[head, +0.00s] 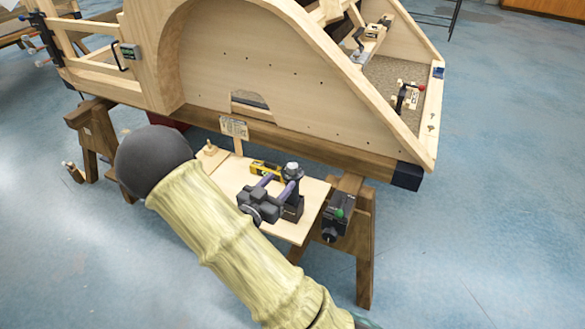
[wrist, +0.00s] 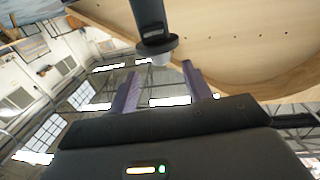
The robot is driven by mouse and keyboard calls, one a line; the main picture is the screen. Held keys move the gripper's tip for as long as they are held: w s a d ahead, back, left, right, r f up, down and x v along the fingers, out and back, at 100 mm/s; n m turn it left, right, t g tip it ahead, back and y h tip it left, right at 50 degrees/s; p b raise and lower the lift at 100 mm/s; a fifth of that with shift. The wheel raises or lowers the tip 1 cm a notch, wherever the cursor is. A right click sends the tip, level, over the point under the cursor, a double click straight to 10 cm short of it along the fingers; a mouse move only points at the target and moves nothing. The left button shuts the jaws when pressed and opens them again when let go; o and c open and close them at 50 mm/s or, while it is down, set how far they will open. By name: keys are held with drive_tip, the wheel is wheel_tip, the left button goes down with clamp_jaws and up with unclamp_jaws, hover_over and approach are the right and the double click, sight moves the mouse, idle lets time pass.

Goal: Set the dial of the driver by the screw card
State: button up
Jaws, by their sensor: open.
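A dark driver (head: 293,206) appears to stand upright on the light board, its round top rising by my fingertips. In the wrist view its dark body, with a flared collar and a pale tip (wrist: 152,35), shows at the top of the picture, between the lines of my fingers. My gripper (head: 282,179) is open, with purple fingers apart and nothing visibly clamped; the fingers show in the wrist view (wrist: 158,78). A small card with print (head: 234,127) stands behind the board; its writing is too small to read. I cannot read any dial marks.
The board (head: 232,177) also carries a yellow tool (head: 265,167) and a wooden peg block (head: 210,154). A black device with a green knob (head: 338,213) is at the trestle on the right. The large wooden bodyframe (head: 270,75) rises behind. Blue floor is open at right.

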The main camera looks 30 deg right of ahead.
sight(287, 169)
drive_tip(key=x, duration=0.7)
drive_tip(key=shift+w+d, duration=0.25)
drive_tip(key=shift+d, duration=0.05)
drive_tip(key=c, duration=1)
drive_tip(key=shift+o, duration=0.2)
drive_tip(key=shift+r+m+g, duration=0.1)
drive_tip(key=shift+m+g, duration=0.2)
drive_tip(key=shift+g, duration=0.1)
drive_tip(key=m+g+h+p, duration=0.2)
drive_tip(key=m+g, duration=0.2)
drive_tip(key=g, duration=0.1)
drive_tip(key=shift+g, duration=0.4)
drive_tip(key=shift+m+g+p, duration=0.2)
drive_tip(key=shift+m+g, duration=0.9)
drive_tip(key=shift+g, duration=0.65)
drive_tip(key=shift+m+g+p, duration=0.2)
drive_tip(key=shift+m+g, duration=0.9)
drive_tip(key=shift+g, duration=0.65)
